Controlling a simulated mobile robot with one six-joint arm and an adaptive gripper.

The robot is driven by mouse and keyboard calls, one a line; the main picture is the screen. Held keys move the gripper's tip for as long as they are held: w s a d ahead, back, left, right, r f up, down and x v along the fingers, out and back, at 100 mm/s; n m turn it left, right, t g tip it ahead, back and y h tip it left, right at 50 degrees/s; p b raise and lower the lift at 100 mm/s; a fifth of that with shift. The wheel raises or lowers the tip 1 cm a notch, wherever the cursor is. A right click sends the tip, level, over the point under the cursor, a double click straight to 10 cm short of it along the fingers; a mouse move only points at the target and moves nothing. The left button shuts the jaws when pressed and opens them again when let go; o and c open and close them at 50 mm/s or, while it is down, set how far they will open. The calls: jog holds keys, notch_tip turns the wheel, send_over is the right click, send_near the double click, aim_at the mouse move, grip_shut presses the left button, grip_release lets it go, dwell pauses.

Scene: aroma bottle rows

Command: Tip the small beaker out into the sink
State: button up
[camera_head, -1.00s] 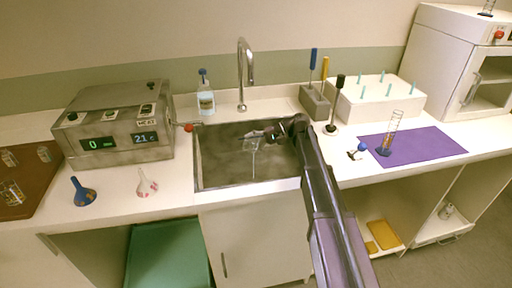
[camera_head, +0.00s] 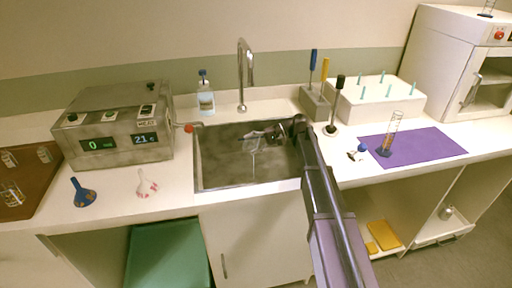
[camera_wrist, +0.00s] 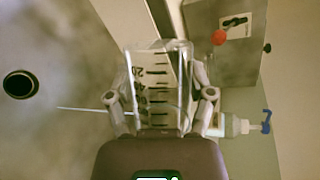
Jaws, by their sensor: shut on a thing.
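The small beaker (camera_head: 252,143) is clear glass and is held tilted over the sink (camera_head: 224,173). My gripper (camera_head: 272,134) is shut on it, above the basin. In the wrist view the beaker (camera_wrist: 158,72) sits between the two fingers of my gripper (camera_wrist: 162,92), with dark graduation marks on its wall. A thin pale stream (camera_head: 253,166) runs down from the beaker into the basin. It also shows in the wrist view as a thin white line (camera_wrist: 82,109). How much liquid is in the beaker I cannot tell.
A tap (camera_head: 242,75) stands behind the sink. A wash bottle (camera_head: 205,95) stands at the sink's back left, and a grey heater box (camera_head: 118,135) to its left. A dark round drain (camera_wrist: 20,84) shows in the basin. A purple mat (camera_head: 425,148) lies to the right.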

aim_at(248, 147)
jog(key=shift+s+f+n+t+h, duration=0.3)
jog(key=shift+n+t, duration=0.2)
jog(key=shift+n, duration=0.2)
jog(key=shift+s+a+f+n+t+h+p, duration=0.1)
jog(key=shift+s+f+n+t+h+p, duration=0.2)
jog(key=shift+s+f+n+t, duration=0.7)
jog(key=shift+f+n+t, duration=0.2)
jog(key=shift+n+t, duration=0.4)
jog(key=shift+n, duration=0.1)
jog(key=shift+r, duration=0.1)
jog(key=r+p, duration=0.1)
jog(key=r+n+t+p, duration=0.1)
jog(key=shift+s+r+n+t+h+p, duration=0.1)
jog(key=shift+s+n+t+h+p, duration=0.15)
jog(key=shift+n+t+h+p, duration=0.05)
jog(key=shift+s+a+r+n+t+p, duration=0.1)
jog(key=shift+r+n+t+p, duration=0.55)
jog(key=shift+r+n, duration=0.1)
jog(key=shift+r+t, duration=0.1)
jog(key=shift+t, duration=0.15)
